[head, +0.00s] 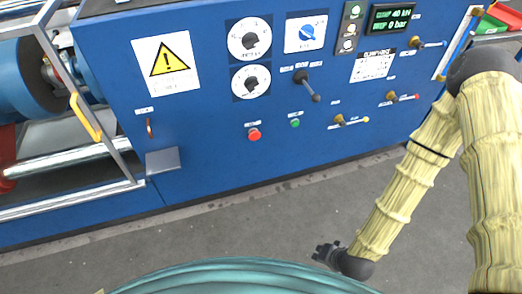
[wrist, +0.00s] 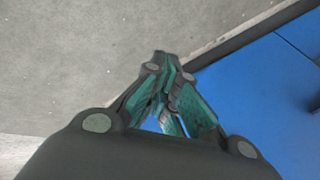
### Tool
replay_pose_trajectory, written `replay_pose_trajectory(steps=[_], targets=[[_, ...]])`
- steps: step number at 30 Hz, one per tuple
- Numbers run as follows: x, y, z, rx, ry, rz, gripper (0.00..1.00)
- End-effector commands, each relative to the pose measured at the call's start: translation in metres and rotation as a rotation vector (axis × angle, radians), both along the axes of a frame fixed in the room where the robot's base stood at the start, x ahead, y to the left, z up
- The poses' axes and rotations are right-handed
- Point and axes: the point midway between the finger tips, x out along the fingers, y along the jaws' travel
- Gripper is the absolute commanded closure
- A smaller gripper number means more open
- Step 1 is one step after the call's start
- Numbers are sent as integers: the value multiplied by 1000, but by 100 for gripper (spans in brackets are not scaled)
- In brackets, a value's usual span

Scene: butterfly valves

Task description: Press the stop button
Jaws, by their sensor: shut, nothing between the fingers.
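The stop button is most likely the red round button (head: 254,134) under a small label on the blue panel in the head view. A smaller green button (head: 295,123) sits to its right. My gripper (head: 322,252) is low over the grey floor, below and right of the red button and well apart from it. In the wrist view my gripper (wrist: 160,62) is shut and empty, its fingertips together, with the floor and the blue cabinet's lower edge beyond. The buttons do not show in the wrist view.
A grey ledge (head: 163,160) juts out at left. A teal rounded thing (head: 235,278) fills the bottom edge. Floor between is clear.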

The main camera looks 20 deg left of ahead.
Motion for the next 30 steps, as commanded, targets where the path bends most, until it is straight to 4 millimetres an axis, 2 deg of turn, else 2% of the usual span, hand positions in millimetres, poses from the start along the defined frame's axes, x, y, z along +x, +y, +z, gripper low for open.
replay_pose_trajectory(steps=[1, 7, 13, 18, 24, 30], targets=[[18, 19, -18, 52, -39, -25, 100], [82, 87, -28, 269, -178, -134, 100], [142, 146, -20, 509, -300, -244, 100], [189, 187, -1, 725, -389, -331, 100], [230, 218, 30, 950, -466, -412, 100], [249, 229, 51, 1074, -502, -449, 100]])
